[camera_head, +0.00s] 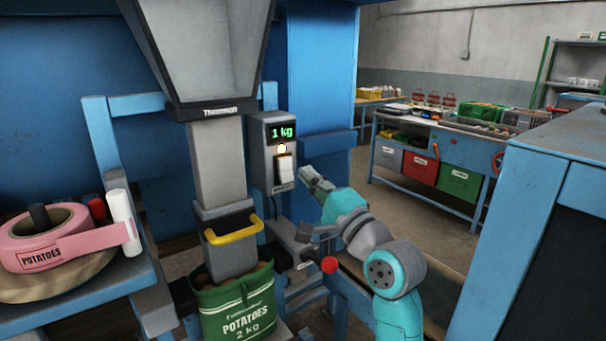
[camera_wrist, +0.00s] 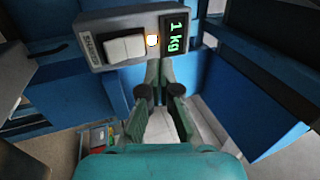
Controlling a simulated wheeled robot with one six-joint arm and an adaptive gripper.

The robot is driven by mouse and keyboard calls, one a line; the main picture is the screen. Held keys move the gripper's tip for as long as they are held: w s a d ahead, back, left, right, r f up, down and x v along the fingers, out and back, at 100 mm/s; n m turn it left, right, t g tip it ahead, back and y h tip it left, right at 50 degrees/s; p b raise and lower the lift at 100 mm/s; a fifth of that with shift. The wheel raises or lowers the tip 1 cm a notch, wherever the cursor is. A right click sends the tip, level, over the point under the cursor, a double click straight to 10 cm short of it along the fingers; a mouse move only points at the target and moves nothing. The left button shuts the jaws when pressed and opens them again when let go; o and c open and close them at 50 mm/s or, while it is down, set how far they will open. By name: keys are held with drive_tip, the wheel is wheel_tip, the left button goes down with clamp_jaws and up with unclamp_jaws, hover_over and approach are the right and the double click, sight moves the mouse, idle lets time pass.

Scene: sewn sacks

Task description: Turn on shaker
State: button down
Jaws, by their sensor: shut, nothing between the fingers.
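A grey control box (camera_head: 259,155) hangs on the blue frame beside the hopper chute. Its green display (camera_head: 282,132) reads "1 kg". Below that are a lit yellowish lamp (camera_head: 282,149) and a white rocker switch (camera_head: 285,169). In the wrist view, the switch (camera_wrist: 124,47), glowing lamp (camera_wrist: 152,40) and display (camera_wrist: 174,33) sit in a row across the box. My gripper (camera_head: 308,176) is shut and empty, just right of the switch in the head view. In the wrist view, its fingertips (camera_wrist: 160,72) are near the box edge below the lamp; I cannot tell whether they touch.
A green potato sack (camera_head: 238,308) hangs under the chute (camera_head: 218,165) with its yellow handle (camera_head: 233,236). A red-knobbed lever (camera_head: 329,265) stands below my gripper. A pink tape roll (camera_head: 45,235) lies on the left shelf. A blue workbench (camera_head: 450,150) stands behind.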

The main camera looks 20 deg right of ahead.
drive_tip(key=s+d, duration=0.2)
drive_tip(key=s, duration=0.4)
drive_tip(key=shift+s, duration=0.15)
drive_tip(key=shift+f, duration=0.1)
drive_tip(key=s+f+n+g+h, duration=0.15)
drive_tip(key=s+f, duration=0.35)
drive_tip(key=f, duration=0.5)
drive_tip(key=s+f+h, duration=0.3)
drive_tip(key=s+f, duration=0.1)
drive_tip(key=f, duration=0.6)
drive_tip(key=s+f+n+g+h, duration=0.15)
drive_tip(key=s+f, duration=0.35)
drive_tip(key=f, duration=0.5)
drive_tip(key=s+f+n+g, duration=0.1)
drive_tip(key=s+f+n, duration=0.2)
drive_tip(key=s, duration=0.7)
drive_tip(key=s+a+f+n+g, duration=0.1)
drive_tip(key=s+f+n, duration=0.2)
drive_tip(key=s, duration=0.8)
drive_tip(key=s+a+f+n, duration=0.1)
drive_tip(key=s+f+n, duration=0.2)
drive_tip(key=s, duration=0.7)
drive_tip(key=shift+s+n+g+h, duration=0.15)
drive_tip(key=shift+n+g+h, duration=0.2)
drive_tip(key=shift+n, duration=0.85)
